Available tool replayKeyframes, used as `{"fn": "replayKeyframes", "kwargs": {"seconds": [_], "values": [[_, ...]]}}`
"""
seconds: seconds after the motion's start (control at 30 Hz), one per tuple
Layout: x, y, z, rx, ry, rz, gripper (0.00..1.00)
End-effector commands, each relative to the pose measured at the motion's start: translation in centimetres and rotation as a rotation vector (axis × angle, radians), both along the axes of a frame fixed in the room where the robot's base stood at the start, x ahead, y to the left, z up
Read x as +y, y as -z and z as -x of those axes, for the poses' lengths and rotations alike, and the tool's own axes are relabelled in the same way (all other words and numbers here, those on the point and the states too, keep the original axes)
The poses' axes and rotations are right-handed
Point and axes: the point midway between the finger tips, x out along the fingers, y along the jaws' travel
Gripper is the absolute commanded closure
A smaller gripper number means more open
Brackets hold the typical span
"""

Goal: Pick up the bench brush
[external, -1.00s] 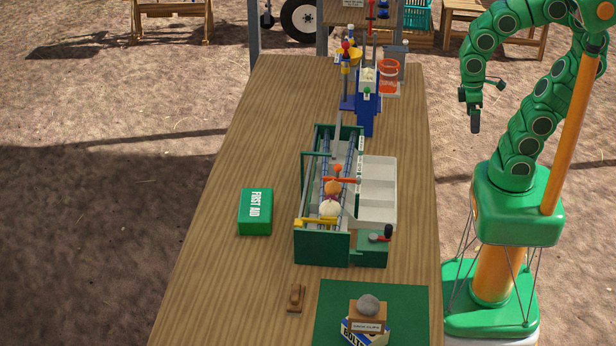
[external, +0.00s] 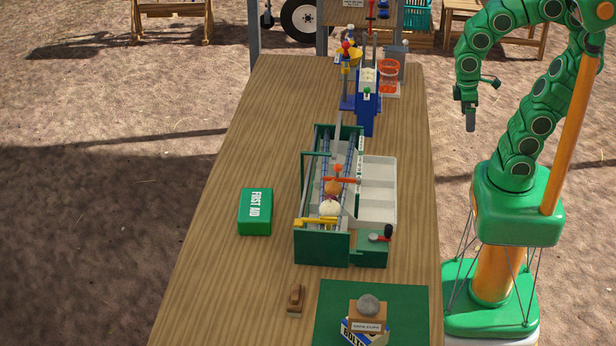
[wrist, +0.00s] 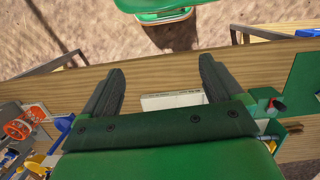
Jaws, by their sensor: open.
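The bench brush (external: 295,299) appears to be the small brown wooden item on the near part of the table, left of the green mat. It lies apart from other things. My gripper (external: 470,118) hangs past the table's right edge, far from the brush, pointing down. In the wrist view its two dark fingers (wrist: 160,88) are spread wide with nothing between them.
A green sorting machine with trays (external: 322,247) stands mid-table, right of a green first aid box (external: 255,212). A blue device (external: 366,122) stands behind.

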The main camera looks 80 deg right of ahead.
Motion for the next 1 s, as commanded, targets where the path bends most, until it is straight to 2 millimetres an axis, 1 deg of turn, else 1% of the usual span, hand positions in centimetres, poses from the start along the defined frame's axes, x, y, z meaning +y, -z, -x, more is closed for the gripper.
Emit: {"fn": "replayKeyframes", "kwargs": {"seconds": [0.1, 0.27, 0.4, 0.47, 0.6, 0.73, 0.87, 1.0], "values": [[-0.2, -0.5, -2.8, -0.016, -0.046, 0.015, 0.06], [-0.5, -1.1, -7.0, -0.036, -0.122, 0.04, 0.06], [-0.6, -1.4, -10.8, -0.054, -0.19, 0.064, 0.06], [-1.2, -1.2, -12.3, -0.057, -0.235, 0.111, 0.06], [-2.3, -1.2, -16.1, -0.067, -0.349, 0.229, 0.06], [-2.7, -1.1, -19.6, -0.066, -0.463, 0.335, 0.06], [-2.4, -1.2, -23.4, -0.073, -0.588, 0.439, 0.06], [-1.3, -1.3, -27.5, -0.078, -0.732, 0.55, 0.06]]}}
